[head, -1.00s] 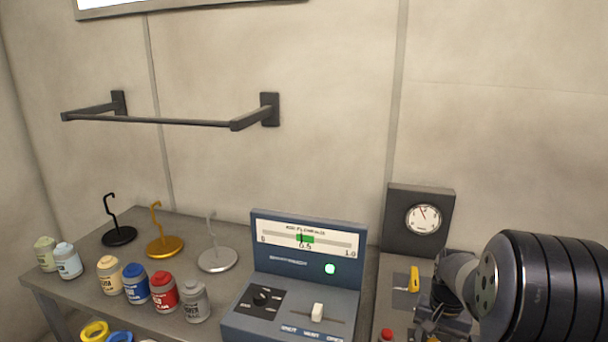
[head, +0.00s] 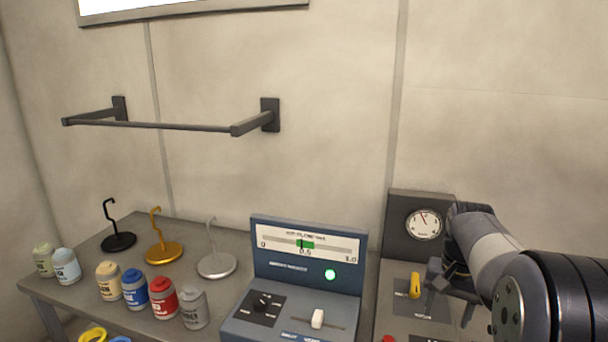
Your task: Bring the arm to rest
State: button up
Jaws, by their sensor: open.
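My arm comes in from the lower right of the head view. My gripper (head: 450,283) is open, with dark fingers, in front of the dark gauge panel (head: 397,232) and just right of a yellow lever (head: 414,285). Nothing shows between the fingers. I cannot tell whether a finger touches the lever's plate. Part of the panel's right side is hidden behind my arm.
A blue-grey console (head: 308,263) with a green light, a dial and a white slider stands left of my gripper. Several paint jars (head: 163,297) and three hook stands (head: 217,265) are further left on the grey table (head: 75,270). A wall rail (head: 180,126) hangs above.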

notch_tip(320, 180, down, 11)
jog(key=shift+s+f+p, duration=0.1)
jog(key=shift+f+p, duration=0.05)
jog(key=shift+p, duration=0.15)
jog(key=n, duration=1.1)
jog(key=shift+n, duration=0.4)
notch_tip(320, 180, up, 11)
jog(key=shift+b, duration=0.35)
jog(key=shift+a, duration=0.15)
